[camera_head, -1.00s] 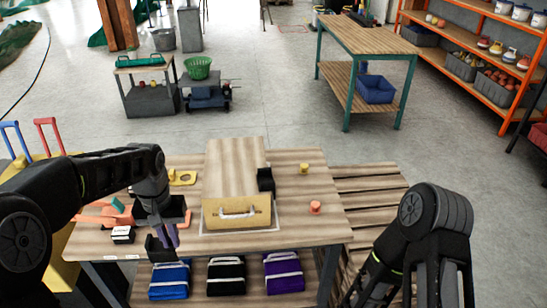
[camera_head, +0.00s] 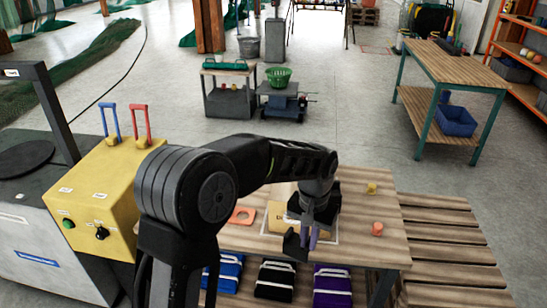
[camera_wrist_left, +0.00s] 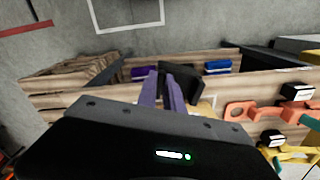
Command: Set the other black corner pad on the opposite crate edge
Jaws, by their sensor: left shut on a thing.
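My left gripper (camera_head: 313,236) with purple fingertips is shut on a black corner pad (camera_head: 292,246), held in front of the crate (camera_head: 284,216). In the left wrist view the fingertips (camera_wrist_left: 166,90) pinch the pad (camera_wrist_left: 189,84), which stands apart from the palm. The tan crate front shows only partly, behind my left arm and gripper; its top and edges are mostly hidden. I cannot make out the pad seen earlier at the crate's right side. My right gripper is not in view.
The wooden table (camera_head: 395,215) carries an orange holed part (camera_head: 242,216), an orange knob (camera_head: 377,229) and a yellow knob (camera_head: 371,188). Blue (camera_head: 229,272), black (camera_head: 275,279) and purple (camera_head: 332,285) bundles lie below. A yellow machine (camera_head: 100,195) stands left. The table's right side is mostly clear.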

